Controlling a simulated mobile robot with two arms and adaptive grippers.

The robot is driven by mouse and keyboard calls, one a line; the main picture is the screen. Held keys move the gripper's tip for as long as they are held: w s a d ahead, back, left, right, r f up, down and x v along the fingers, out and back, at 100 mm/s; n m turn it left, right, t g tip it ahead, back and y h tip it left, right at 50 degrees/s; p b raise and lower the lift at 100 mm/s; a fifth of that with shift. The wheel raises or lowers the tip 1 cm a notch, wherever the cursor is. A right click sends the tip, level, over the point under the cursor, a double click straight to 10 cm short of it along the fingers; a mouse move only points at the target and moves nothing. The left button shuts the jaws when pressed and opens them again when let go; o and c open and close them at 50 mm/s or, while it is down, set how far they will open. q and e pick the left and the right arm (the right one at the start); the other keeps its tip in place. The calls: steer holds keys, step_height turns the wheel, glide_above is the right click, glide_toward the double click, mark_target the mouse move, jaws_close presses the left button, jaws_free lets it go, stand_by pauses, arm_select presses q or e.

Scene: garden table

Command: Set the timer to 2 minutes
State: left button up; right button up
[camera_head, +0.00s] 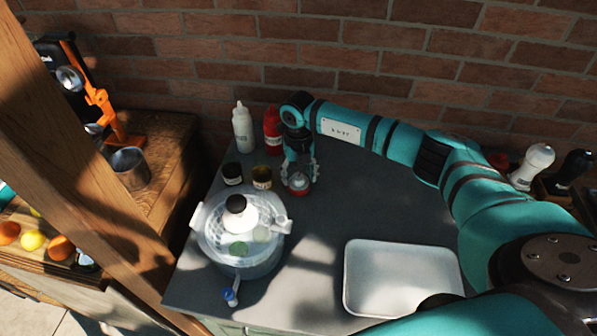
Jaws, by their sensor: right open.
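A small round object with a red base and a pale top, which looks like the timer (298,186), sits on the grey table (330,215) near the back. My right gripper (299,175) points down over it, with its fingers open on either side of it. I cannot tell whether the fingers touch it. The timer's markings are too small to read. My left gripper is not in view.
A clear lidded pot (262,262) stands left of the timer. Two small jars (262,177) (232,173), a white bottle (242,130) and a red bottle (272,132) stand behind it. A white tray (352,290) lies front right. The brick wall (250,70) is close behind.

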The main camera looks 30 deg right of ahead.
mark_target(299, 176)
steer(key=shift+f, duration=0.2)
steer(key=c, duration=1.1)
steer(key=shift+m+b, duration=0.45)
steer(key=shift+m, duration=1.55)
steer(key=shift+c, duration=0.2)
steer(key=o, duration=1.1)
steer(key=shift+o, duration=0.2)
step_height(299, 176, up, 12)
